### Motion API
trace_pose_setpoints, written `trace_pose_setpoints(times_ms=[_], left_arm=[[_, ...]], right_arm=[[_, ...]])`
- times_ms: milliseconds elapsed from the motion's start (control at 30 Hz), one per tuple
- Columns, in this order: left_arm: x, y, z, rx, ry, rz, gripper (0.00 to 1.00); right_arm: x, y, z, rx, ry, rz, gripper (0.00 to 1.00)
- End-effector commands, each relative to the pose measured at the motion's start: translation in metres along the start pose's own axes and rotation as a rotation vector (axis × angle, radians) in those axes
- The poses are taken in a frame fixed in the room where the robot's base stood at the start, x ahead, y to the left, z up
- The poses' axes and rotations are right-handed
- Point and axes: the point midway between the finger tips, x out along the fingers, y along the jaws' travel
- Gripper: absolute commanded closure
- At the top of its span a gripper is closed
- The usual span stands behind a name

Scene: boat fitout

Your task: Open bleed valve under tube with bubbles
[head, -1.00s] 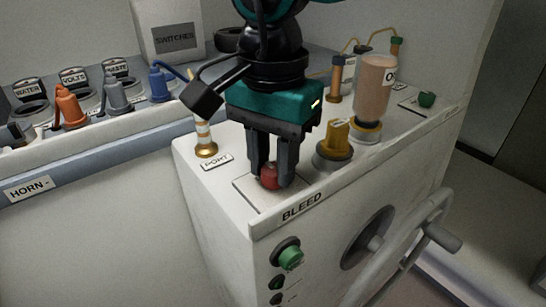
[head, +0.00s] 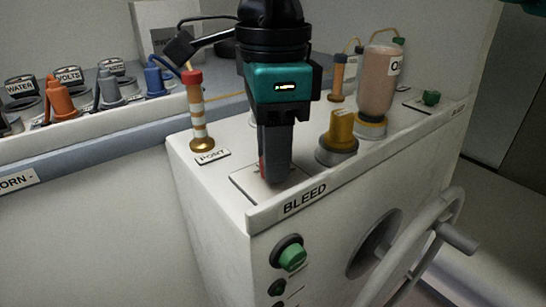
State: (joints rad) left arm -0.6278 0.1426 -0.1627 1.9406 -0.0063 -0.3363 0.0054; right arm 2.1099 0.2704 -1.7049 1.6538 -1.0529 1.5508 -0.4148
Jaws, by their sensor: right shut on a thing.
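My right gripper (head: 274,165) points straight down behind the BLEED label (head: 305,200), seen edge-on. It is shut on the red bleed valve knob (head: 262,168), which shows only as a thin red edge beside the fingers. The knob sits on a pale square plate (head: 247,183) on top of the white console. A striped tube (head: 197,115) with a red cap and brass base stands to the left by the PORT label (head: 212,156); its pale bands show, but I cannot tell bubbles from here. Another tube (head: 338,78) stands behind to the right.
A yellow knob (head: 340,130) stands close right of my gripper, with a pinkish bottle (head: 377,80) behind it. A green knob (head: 431,97) is at the far right. A green button (head: 292,256) and a handwheel (head: 440,240) are on the console front.

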Motion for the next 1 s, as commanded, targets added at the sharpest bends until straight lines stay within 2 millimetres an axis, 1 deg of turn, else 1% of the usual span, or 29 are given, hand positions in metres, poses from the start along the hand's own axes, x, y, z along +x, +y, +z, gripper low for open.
trace_pose_setpoints(times_ms=[100, 300, 600, 800, 1000], left_arm=[[0.005, 0.0, 0.007, 0.0, 0.0, 0.0, 0.57], [0.01, 0.003, 0.013, -0.004, -0.009, 0.006, 0.57], [0.015, 0.009, 0.004, -0.006, 0.013, 0.02, 0.57], [0.018, 0.009, 0.006, -0.008, 0.01, 0.022, 0.57], [0.018, 0.009, 0.007, -0.007, 0.01, 0.024, 0.57]], right_arm=[[0.002, -0.001, 0.0, 0.111, -0.002, -0.002, 0.99], [0.002, -0.001, 0.0, 0.301, -0.002, -0.002, 0.99], [0.001, -0.001, 0.0, 0.548, -0.002, -0.003, 0.99], [0.0, -0.001, 0.0, 0.662, -0.002, -0.003, 0.99], [-0.001, -0.001, 0.0, 0.727, -0.001, -0.003, 0.99]])
